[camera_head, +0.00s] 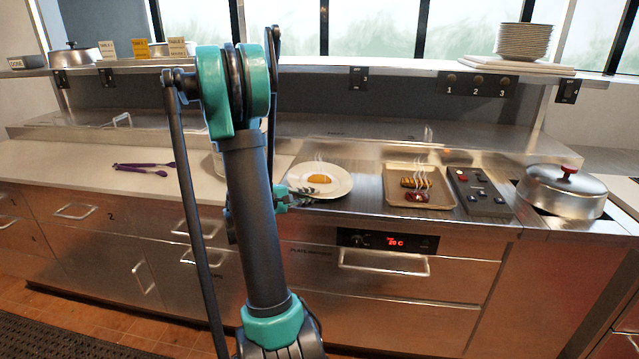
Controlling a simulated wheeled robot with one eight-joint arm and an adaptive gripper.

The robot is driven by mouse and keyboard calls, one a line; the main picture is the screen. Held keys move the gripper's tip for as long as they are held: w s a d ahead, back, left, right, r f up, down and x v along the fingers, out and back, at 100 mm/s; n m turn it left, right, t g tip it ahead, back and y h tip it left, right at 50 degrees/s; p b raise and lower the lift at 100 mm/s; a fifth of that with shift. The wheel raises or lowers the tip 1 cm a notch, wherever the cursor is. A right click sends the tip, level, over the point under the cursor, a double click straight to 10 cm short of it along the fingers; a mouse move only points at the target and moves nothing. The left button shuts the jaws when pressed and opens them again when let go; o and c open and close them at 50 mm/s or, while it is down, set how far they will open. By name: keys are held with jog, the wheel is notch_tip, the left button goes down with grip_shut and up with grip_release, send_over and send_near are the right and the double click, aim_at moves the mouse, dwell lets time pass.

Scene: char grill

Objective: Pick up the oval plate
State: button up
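A white plate (341,185), oval in this view, lies on the steel counter right of my arm. A browned piece of food sits on it, with steam rising above. My gripper (312,188) is at the plate's near left edge, with dark finger parts over or beside the rim. My arm covers part of the gripper and some of the area left of the plate. I cannot tell whether the fingers touch the rim or are closed on it.
A tray (439,180) with steaming food stands right of the plate, beside a dark panel (480,192) and a lidded steel pot (561,192). Purple tongs (143,166) lie on the left counter. An overhead shelf (330,67) carries stacked plates (523,41).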

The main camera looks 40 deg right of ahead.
grip_shut()
jog(key=shift+r, duration=0.2)
dwell(0.4)
